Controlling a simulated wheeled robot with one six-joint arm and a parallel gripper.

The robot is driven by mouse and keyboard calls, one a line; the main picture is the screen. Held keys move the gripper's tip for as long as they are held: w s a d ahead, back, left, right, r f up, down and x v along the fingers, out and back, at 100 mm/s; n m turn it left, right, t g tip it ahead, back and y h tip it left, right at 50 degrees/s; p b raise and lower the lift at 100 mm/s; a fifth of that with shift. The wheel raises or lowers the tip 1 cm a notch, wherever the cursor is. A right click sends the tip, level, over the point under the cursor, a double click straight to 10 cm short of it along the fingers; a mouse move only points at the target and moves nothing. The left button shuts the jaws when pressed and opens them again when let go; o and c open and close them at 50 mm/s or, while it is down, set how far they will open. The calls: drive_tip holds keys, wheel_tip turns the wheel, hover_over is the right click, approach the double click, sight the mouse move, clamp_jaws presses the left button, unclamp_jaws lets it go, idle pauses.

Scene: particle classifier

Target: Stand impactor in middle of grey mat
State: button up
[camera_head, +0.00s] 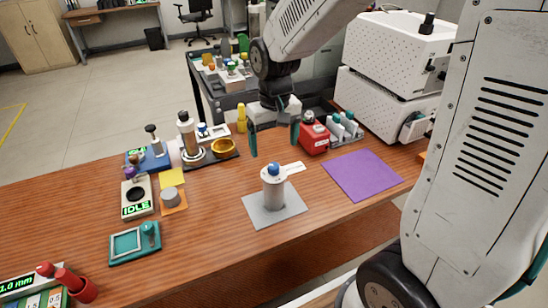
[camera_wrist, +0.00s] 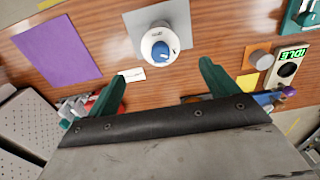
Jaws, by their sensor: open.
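The impactor (camera_head: 273,190) is a pale grey-white cylinder with a blue knob on top. It stands upright near the middle of the grey mat (camera_head: 292,208). In the wrist view the impactor (camera_wrist: 159,48) shows from above, with the grey mat (camera_wrist: 184,16) around it. A white tag (camera_head: 294,168) shows beside the impactor's top in the head view. My gripper (camera_head: 274,146) is open and empty, above the table and behind the impactor. In the wrist view its green fingers (camera_wrist: 164,85) are spread apart, with the impactor beyond their tips, not between them.
A purple mat (camera_head: 361,175) lies right of the grey mat. A device reading IDLE (camera_head: 137,197), an orange pad (camera_head: 173,207) and a teal tray (camera_head: 134,242) are on the left. A red device (camera_head: 314,135) and a bottle rack (camera_head: 343,128) stand behind. Bare table surrounds the grey mat.

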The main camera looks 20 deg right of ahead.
drive_tip(key=s+d+r, duration=0.1)
drive_tip(key=s+r, duration=0.2)
drive_tip(key=s, duration=0.4)
drive_tip(key=s+d+r, duration=0.1)
drive_tip(key=s+r, duration=0.3)
drive_tip(key=s, duration=0.3)
drive_tip(key=s+d+r+t, duration=0.1)
drive_tip(key=s+r, duration=0.3)
drive_tip(key=s, duration=0.4)
drive_tip(key=shift+r, duration=0.15)
idle(2.1)
